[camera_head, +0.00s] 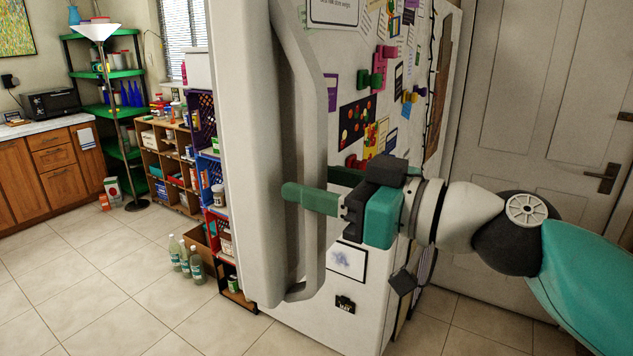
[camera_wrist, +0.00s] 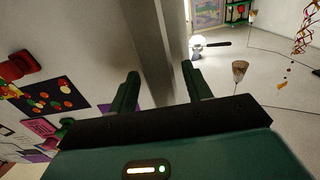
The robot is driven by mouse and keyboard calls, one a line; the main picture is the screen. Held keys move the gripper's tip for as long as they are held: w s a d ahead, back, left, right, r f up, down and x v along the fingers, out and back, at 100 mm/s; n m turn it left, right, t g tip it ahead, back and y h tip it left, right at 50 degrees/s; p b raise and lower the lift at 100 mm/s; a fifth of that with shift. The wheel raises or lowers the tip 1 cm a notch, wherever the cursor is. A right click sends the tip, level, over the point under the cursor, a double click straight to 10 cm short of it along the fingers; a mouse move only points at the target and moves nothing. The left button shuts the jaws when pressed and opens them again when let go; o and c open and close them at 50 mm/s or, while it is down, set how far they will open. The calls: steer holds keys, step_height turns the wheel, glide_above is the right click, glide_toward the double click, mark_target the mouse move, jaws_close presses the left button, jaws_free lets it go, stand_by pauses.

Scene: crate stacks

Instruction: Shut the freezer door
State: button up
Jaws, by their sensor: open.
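The white freezer door (camera_head: 248,150) stands upright in the middle of the head view, with a long pale vertical handle (camera_head: 311,110) on it. How far the door is open cannot be told from these frames. My gripper (camera_head: 312,181) reaches in from the right at the handle's lower half, one green finger crossing in front of the handle. In the wrist view, the two fingers of my gripper (camera_wrist: 163,76) are apart, with a pale vertical bar, apparently the handle (camera_wrist: 150,50), between or just beyond them. Whether they touch it is unclear.
Magnets and papers cover the white face beside the handle. A closed room door (camera_head: 540,90) is at the right. Left of the freezer stand a shelf unit (camera_head: 165,150), bottles (camera_head: 195,265) and a floor lamp (camera_head: 97,32). Tiled floor (camera_head: 90,290) is clear at the lower left.

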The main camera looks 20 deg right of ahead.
steer(key=shift+w+a, duration=0.2)
steer(key=shift+a, duration=0.05)
jaws_close()
